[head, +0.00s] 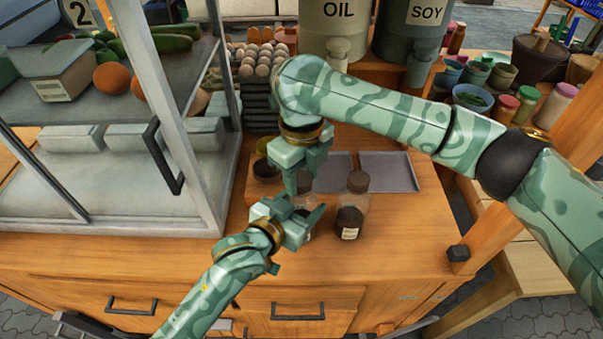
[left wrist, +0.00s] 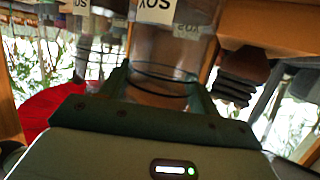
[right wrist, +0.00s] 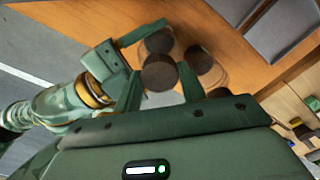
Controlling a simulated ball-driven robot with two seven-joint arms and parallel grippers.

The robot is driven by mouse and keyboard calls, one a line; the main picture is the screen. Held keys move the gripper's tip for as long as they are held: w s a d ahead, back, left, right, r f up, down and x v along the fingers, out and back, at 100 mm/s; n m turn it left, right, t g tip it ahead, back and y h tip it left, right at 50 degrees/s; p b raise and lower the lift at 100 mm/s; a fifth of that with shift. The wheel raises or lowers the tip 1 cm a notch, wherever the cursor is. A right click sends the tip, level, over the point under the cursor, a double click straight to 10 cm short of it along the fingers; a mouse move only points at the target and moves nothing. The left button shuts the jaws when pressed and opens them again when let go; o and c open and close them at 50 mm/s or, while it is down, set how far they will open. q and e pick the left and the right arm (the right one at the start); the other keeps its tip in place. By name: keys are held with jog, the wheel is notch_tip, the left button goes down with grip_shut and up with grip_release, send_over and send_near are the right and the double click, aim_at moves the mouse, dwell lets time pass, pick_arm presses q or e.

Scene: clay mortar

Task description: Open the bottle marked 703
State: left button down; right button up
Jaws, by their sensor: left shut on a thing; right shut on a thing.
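My left gripper (head: 308,222) is shut on a clear glass bottle (head: 301,200) standing on the counter; the glass also shows between its fingers in the left wrist view (left wrist: 165,70). A white label (left wrist: 158,10) is partly in view there; I cannot read 703 on it. My right gripper (head: 303,180) points down just above the left one. In the right wrist view it is shut on a dark brown cap (right wrist: 158,74). I cannot tell whether this cap touches the bottle's neck. Another bottle (head: 350,215), brown-capped with dark contents and a white label, stands upright to the right.
Two grey trays (head: 388,172) lie behind the bottles. A glass display case (head: 120,190) fills the left side. Oil (head: 338,10) and soy (head: 425,12) containers stand at the back.

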aim_at(302, 179)
jog(key=shift+r, duration=0.15)
jog(key=shift+r, duration=0.95)
jog(key=shift+r, duration=0.1)
jog(key=shift+r, duration=1.95)
pick_arm(q)
jog(key=shift+c, duration=1.4)
grip_release()
